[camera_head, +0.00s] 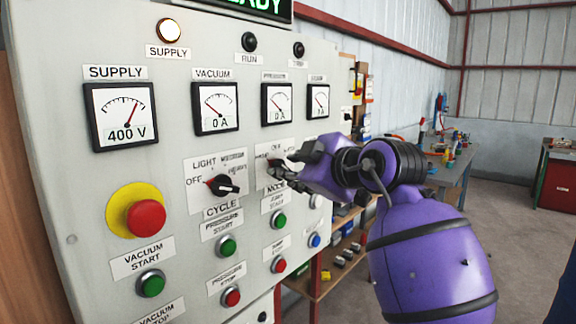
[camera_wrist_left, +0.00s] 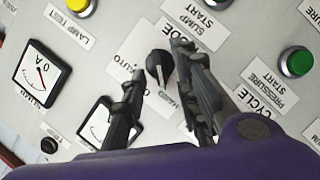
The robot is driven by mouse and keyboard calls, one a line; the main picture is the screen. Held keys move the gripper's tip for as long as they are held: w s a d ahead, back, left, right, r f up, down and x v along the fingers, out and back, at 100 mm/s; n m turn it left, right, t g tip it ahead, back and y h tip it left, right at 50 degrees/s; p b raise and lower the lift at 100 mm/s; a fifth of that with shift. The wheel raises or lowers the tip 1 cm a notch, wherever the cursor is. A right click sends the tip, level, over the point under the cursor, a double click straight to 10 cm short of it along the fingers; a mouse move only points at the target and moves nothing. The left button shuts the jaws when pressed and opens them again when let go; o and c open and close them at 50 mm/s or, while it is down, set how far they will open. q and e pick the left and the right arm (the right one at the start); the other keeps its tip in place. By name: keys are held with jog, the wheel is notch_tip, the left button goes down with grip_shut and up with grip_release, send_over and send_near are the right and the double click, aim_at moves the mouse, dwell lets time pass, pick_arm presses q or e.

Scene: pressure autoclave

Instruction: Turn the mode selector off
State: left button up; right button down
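The mode selector is a black knob (camera_wrist_left: 159,66) with a pale pointer line, on a white plate marked AUTO and HAND in the left wrist view. Its pointer runs down the picture there, nearer HAND than AUTO. The MODE label (camera_wrist_left: 197,27) lies beside it. My left gripper (camera_wrist_left: 160,72) is open, one finger on each side of the knob. The right finger appears close to it; contact cannot be told. My right gripper is not in view.
The light/cycle selector knob (camera_head: 222,185) is just left of my gripper. A red emergency button (camera_head: 146,217) on yellow and several green and red push buttons sit around and below. Gauges (camera_head: 277,103) are above. A workbench (camera_head: 450,165) stands behind to the right.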

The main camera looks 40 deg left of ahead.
pick_arm(q)
jog(key=shift+x, duration=0.85)
grip_shut()
